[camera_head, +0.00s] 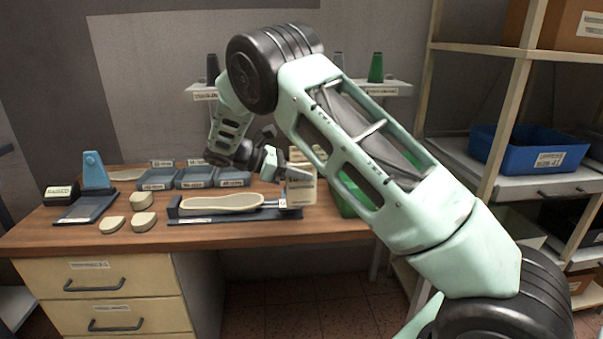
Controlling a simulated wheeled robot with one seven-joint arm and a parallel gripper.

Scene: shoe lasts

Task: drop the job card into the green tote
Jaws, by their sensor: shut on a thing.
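My gripper (284,171) is over the right part of the workbench, shut on the cream job card (302,190). The card hangs roughly upright from the jaws, with small dark print on its face. The green tote (347,197) stands just right of the card, at the bench's right end. My arm covers most of the tote, so its inside and far rim are hidden. The card looks to be left of the tote's visible wall; I cannot tell its exact height above the bench.
A shoe last (222,203) lies in a dark holder left of the card. Blue-grey bins (195,178) stand behind it. Several pale pieces (142,221) and a blue stand (95,172) are at the left. A shelf rack with a blue bin (528,150) stands at the right.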

